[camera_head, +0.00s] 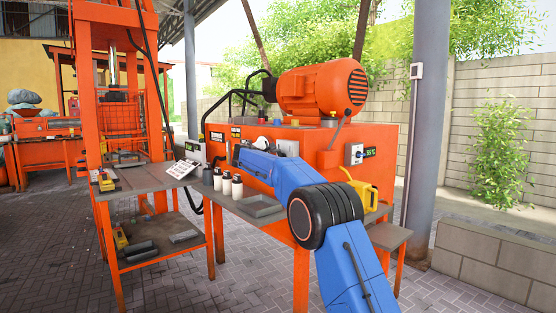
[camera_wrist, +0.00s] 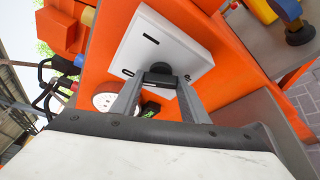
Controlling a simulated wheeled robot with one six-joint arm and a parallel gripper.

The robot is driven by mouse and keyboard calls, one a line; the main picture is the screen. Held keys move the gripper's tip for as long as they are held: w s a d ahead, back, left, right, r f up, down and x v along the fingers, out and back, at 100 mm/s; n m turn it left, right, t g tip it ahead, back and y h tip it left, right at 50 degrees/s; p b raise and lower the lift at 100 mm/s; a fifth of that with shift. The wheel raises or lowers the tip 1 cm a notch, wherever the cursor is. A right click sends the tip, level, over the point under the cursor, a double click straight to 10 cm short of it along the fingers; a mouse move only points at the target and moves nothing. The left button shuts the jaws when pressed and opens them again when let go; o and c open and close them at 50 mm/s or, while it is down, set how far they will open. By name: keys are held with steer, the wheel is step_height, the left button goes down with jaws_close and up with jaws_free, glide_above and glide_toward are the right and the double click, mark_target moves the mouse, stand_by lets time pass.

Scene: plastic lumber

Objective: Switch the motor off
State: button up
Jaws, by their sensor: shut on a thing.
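The motor (camera_head: 322,88) is a large orange ribbed cylinder on top of the orange machine cabinet (camera_head: 384,137). In the wrist view, a white switch plate (camera_wrist: 150,45) with a black slot mark is fixed to the orange panel. A dark round knob (camera_wrist: 160,70) stands out from the plate's lower part. My gripper (camera_wrist: 160,80) has one finger on each side of this knob and is shut on it. In the head view my blue arm reaches across the cabinet front and hides the fingers and knob. The knob's exact turn angle cannot be told.
A round white gauge (camera_wrist: 105,101) and a small green display (camera_wrist: 151,109) sit close to my fingers. Several bottles (camera_head: 226,183) and a grey tray (camera_head: 262,206) stand on the shelf below my arm. An orange press frame (camera_head: 86,150) stands left.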

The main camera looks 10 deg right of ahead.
steer(key=shift+a+n+g, duration=0.1)
steer(key=shift+n+g, duration=0.2)
steer(key=shift+n, duration=0.3)
steer(key=o, duration=1.1)
steer(key=shift+c, duration=0.2)
steer(key=v, duration=1.7)
steer(key=shift+s+a, duration=0.1)
steer(key=shift+a, duration=0.05)
